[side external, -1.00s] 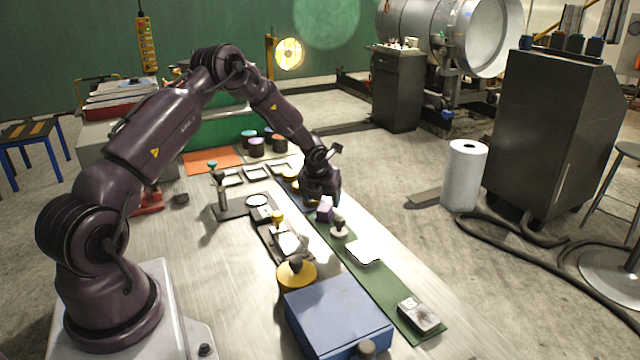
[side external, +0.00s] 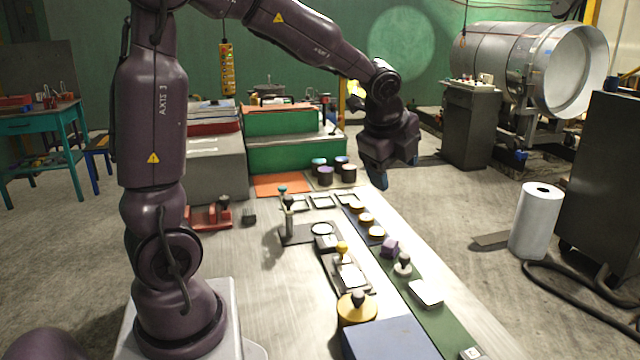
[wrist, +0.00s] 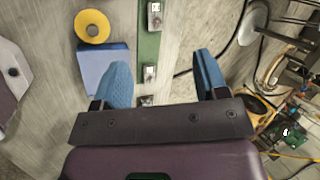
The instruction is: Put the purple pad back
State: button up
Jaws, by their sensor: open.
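A small purple block (side external: 390,248), which looks like the purple pad, sits on the green strip (side external: 418,310) along the table's right side. It stands just behind a dark-knobbed, pale-based piece (side external: 403,264), close to it. My gripper (side external: 392,174) is raised in the air above the far right part of the table, well clear of the block and empty. In the wrist view its two blue fingers (wrist: 160,64) are spread wide with nothing between them. I cannot make out the purple block in the wrist view.
Orange-topped round pieces (side external: 366,219) line up behind the block. A flat white-topped piece (side external: 426,292) lies in front on the strip. A blue box (side external: 392,340) and a yellow round piece (side external: 356,309) stand at the near end. Several lidded jars (side external: 325,176) stand at the back.

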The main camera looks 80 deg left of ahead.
jog(key=s+d+r+n+h, duration=0.1)
jog(key=s+d+r+n, duration=0.1)
jog(key=s+d+n, duration=0.4)
jog(key=s+d+r+n+t+h, duration=0.1)
jog(key=s+d+r+n+h, duration=0.1)
jog(key=s+d+n, duration=0.4)
jog(key=s+n, duration=0.1)
jog(key=s, duration=0.3)
jog(key=shift+s+n+t, duration=0.3)
jog(key=shift+s+n, duration=0.1)
